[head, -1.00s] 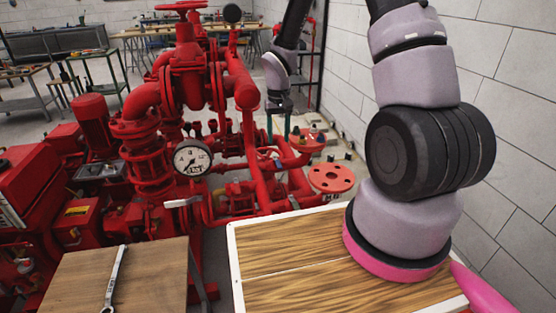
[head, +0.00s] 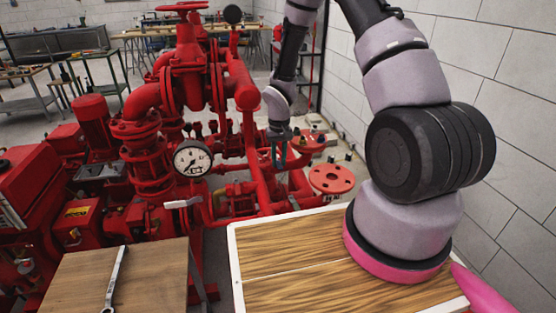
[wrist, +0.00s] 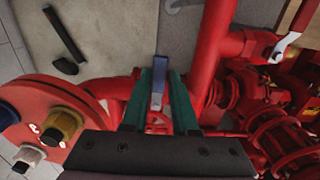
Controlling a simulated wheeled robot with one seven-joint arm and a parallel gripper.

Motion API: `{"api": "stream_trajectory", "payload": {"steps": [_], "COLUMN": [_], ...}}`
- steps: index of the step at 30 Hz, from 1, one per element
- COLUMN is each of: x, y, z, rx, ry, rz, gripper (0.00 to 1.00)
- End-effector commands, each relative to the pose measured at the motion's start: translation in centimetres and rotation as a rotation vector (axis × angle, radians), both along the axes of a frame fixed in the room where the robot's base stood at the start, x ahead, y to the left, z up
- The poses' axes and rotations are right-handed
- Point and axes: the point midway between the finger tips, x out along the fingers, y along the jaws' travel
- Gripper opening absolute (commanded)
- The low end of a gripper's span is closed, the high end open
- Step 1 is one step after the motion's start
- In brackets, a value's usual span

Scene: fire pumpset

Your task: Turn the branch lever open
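My gripper (head: 279,160) points down among the red pipes in the head view, left of the flanged red outlet. In the wrist view its two green fingers (wrist: 158,78) stand apart. A small lever with a blue grip and a pale metal lower part (wrist: 157,88) shows in the gap between them. Narrow gaps seem to remain on both sides, so the gripper looks open around the lever. I cannot tell whether a finger touches it. The lever's pivot is partly hidden by the gripper body. In the head view the fingers and pipes hide the lever.
Another lever, pale with a red grip (wrist: 283,42), is at upper right in the wrist view. A red flange with bolts (wrist: 50,125) lies close on the left. A pressure gauge (head: 192,159) and a wooden table (head: 290,283) stand nearer in the head view.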

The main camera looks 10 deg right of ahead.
Motion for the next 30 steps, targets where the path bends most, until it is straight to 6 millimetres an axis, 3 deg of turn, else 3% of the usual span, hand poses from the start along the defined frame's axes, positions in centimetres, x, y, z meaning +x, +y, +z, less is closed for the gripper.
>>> {"api": "stream_trajectory", "payload": {"steps": [2,30], "x": [0.0,0.05], "y": [0.0,0.07], "z": [0.01,0.07], "rx": [0.0,0.001], "ry": [0.0,-0.001], "rz": [0.0,0.001], "gripper": [0.0,0.0]}}
